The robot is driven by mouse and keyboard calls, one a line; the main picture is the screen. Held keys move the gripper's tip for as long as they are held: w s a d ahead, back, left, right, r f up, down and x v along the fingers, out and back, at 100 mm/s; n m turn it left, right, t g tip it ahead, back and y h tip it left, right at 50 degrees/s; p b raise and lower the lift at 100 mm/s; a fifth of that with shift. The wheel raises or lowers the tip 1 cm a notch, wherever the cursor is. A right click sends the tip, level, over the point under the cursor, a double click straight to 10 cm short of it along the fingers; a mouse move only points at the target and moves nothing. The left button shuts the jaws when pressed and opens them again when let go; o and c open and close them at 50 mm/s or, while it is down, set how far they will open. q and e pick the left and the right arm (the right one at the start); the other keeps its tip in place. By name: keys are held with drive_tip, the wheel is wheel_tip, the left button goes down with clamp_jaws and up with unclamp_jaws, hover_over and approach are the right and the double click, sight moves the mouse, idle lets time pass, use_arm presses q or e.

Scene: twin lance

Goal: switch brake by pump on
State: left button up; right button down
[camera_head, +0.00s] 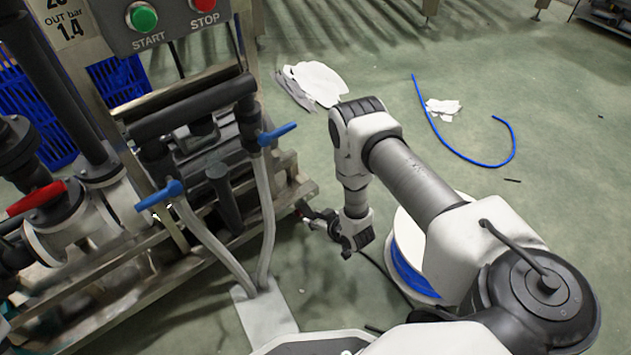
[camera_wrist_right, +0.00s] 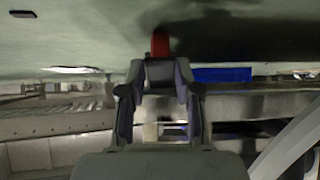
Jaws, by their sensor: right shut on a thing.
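The pump unit (camera_head: 205,170) stands on a metal frame at the left of the head view, with dark pipes. My right gripper (camera_head: 305,212) is low by the right end of that frame. My left gripper is not in view.
Blue valve levers (camera_head: 277,133) and a red lever (camera_head: 37,198) sit on the pipes. A panel (camera_head: 165,22) with START and STOP buttons is above. A cable reel (camera_head: 408,262) stands behind my right arm. A blue hose (camera_head: 440,143) lies on open floor.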

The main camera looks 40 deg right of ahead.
drive_tip(key=c, duration=0.8)
unclamp_jaws()
drive_tip(key=v, duration=1.2)
